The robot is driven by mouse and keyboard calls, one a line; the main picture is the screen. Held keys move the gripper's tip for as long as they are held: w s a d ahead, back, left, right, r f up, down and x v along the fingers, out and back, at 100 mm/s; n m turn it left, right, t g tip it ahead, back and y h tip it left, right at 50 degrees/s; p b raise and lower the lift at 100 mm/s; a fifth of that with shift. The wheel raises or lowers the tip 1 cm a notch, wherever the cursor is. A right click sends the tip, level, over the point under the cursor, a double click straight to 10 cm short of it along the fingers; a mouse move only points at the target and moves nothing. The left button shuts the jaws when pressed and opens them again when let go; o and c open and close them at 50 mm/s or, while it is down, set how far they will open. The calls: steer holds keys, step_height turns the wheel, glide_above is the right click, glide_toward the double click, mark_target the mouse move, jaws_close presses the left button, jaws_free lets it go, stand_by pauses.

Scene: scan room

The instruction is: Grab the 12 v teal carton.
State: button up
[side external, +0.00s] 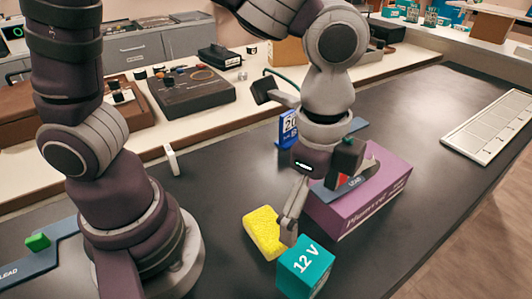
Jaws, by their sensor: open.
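The teal carton marked "12 V" (306,270) stands on the dark bench top near the bottom of the side external view. Its top left edge lies close to a yellow sponge-like block (262,230). My gripper (312,205) hangs above and behind the carton, open, with nothing seen between its fingers. One long grey finger points down, its tip overlapping the gap between carton and yellow block in the picture. Whether that tip touches either one cannot be told. The other finger is dark and partly merges with things behind it.
A purple box (372,200) stands right behind the carton, with a blue plate marked "LEAD" on it. A blue number card (288,128) stands farther back. A small white upright piece (172,160) is at left. A numbered white tray (492,128) lies at far right; the bench before it is clear.

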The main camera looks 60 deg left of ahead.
mark_target(307, 258)
steer(key=shift+m, duration=0.5)
steer(key=f, duration=0.3)
steer(key=d+f, duration=0.1)
steer(key=f, duration=0.7)
steer(key=shift+s+d+f, duration=0.2)
steer(key=shift+s+d, duration=0.05)
steer(key=shift+s, duration=0.15)
steer(key=c, duration=1.2)
steer(key=shift+r, duration=0.15)
steer(key=shift+c, duration=0.2)
